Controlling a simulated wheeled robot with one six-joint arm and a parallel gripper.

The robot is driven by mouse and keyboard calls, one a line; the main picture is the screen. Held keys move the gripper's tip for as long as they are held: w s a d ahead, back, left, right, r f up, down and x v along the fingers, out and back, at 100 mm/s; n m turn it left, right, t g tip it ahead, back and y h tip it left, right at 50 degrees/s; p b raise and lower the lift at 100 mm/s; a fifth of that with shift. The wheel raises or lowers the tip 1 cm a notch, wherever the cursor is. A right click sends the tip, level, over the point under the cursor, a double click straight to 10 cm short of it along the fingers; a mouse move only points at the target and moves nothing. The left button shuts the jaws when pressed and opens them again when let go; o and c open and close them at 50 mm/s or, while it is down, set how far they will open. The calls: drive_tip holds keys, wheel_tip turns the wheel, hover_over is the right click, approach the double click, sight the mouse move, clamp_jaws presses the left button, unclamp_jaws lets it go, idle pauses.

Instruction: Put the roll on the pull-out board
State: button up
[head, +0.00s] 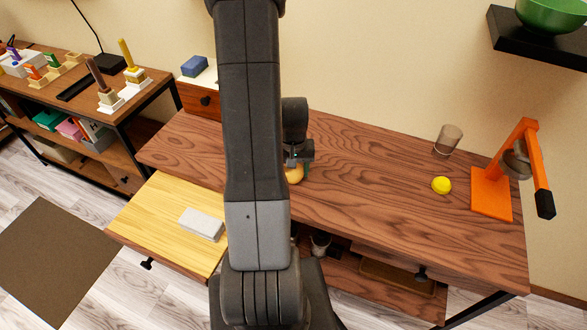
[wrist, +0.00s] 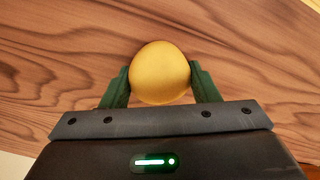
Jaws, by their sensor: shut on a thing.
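The roll (wrist: 160,72) is a rounded golden-yellow piece. In the wrist view it sits between the two green fingers of my gripper (wrist: 160,88), which are shut on it. In the head view the roll (head: 294,175) shows only partly below my gripper (head: 298,160), over the dark wood desk top (head: 370,190); my arm hides the rest. I cannot tell whether it still touches the desk. The pull-out board (head: 160,215) is a pale yellow wood panel at the desk's front left. A light grey block (head: 202,224) lies on its right part.
A yellow ball (head: 441,185), a glass (head: 448,140) and an orange press-like stand (head: 492,190) are on the desk's right. A small drawer box (head: 199,100) with a blue block (head: 194,66) stands at the back left. The board's left part is bare.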

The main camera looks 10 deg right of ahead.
drive_tip(key=shift+f, duration=0.2)
drive_tip(key=o, duration=1)
